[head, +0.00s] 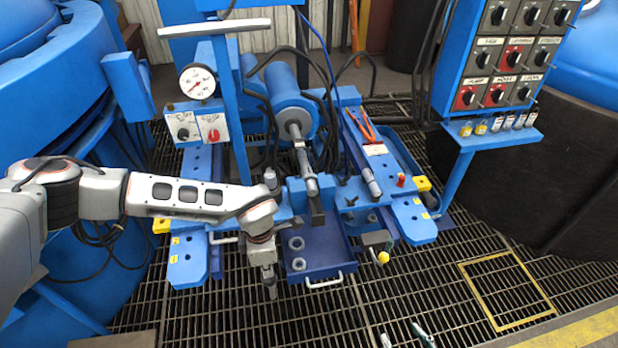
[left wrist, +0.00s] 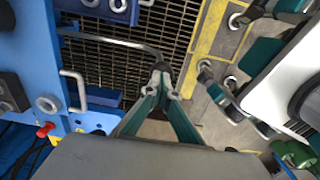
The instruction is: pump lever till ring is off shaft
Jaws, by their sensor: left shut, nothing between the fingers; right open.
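The bright shaft (head: 299,145) points forward from the blue cylinder (head: 288,110) on the press. I cannot clearly make out the ring on it. My left gripper (head: 270,288) is shut and empty, pointing down left of the blue tray. In the left wrist view its fingertips (left wrist: 161,75) are close to the end of a bent grey bar (left wrist: 110,40), which looks like the lever; whether they touch it I cannot tell. In the head view my gripper hides that bar. My right gripper (head: 405,338) is open; only its fingertips show at the bottom edge.
The blue tray (head: 322,262) holds loose rings. A gauge (head: 198,81) and two switch boxes stand at the left. A yellow-knobbed part (head: 383,257) sits right of the tray. A switch panel (head: 510,50) stands at the right. The grating in front is mostly clear.

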